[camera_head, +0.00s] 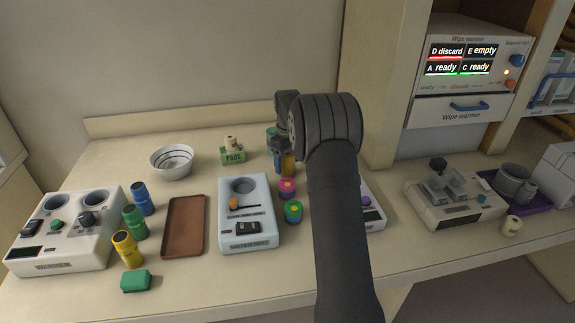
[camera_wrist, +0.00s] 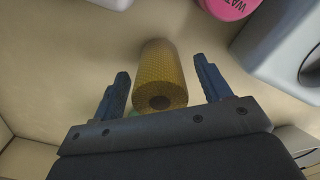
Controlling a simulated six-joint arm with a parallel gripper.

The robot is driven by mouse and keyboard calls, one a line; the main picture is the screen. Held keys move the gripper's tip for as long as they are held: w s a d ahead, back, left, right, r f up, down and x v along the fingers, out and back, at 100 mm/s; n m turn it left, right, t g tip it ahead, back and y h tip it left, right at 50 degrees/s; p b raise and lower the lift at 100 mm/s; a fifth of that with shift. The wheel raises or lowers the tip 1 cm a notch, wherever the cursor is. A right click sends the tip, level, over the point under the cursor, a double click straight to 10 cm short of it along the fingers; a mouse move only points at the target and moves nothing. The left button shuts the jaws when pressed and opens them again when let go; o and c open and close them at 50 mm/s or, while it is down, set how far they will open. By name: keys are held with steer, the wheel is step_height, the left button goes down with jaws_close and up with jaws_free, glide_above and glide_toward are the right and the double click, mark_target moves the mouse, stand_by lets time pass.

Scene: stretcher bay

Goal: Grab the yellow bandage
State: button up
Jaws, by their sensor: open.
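The yellow bandage (camera_wrist: 160,75) is a textured yellow roll with a dark core hole, seen in the wrist view between the two blue fingers of my gripper (camera_wrist: 163,90). The fingers are open, with a gap on each side of the roll. In the head view a yellow piece of the bandage (camera_head: 288,164) shows just beside my gripper (camera_head: 281,160), partly hidden by it and my arm. The bandage appears to stand on the counter.
A pink-lidded container (camera_head: 287,187) and a green one (camera_head: 293,211) stand close in front. A teal object (camera_head: 271,136) is behind, partly hidden. My arm covers part of the counter.

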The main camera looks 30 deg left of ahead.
step_height(320, 180, down, 2)
steer(key=shift+f, duration=0.15)
steer(key=c, duration=1.1)
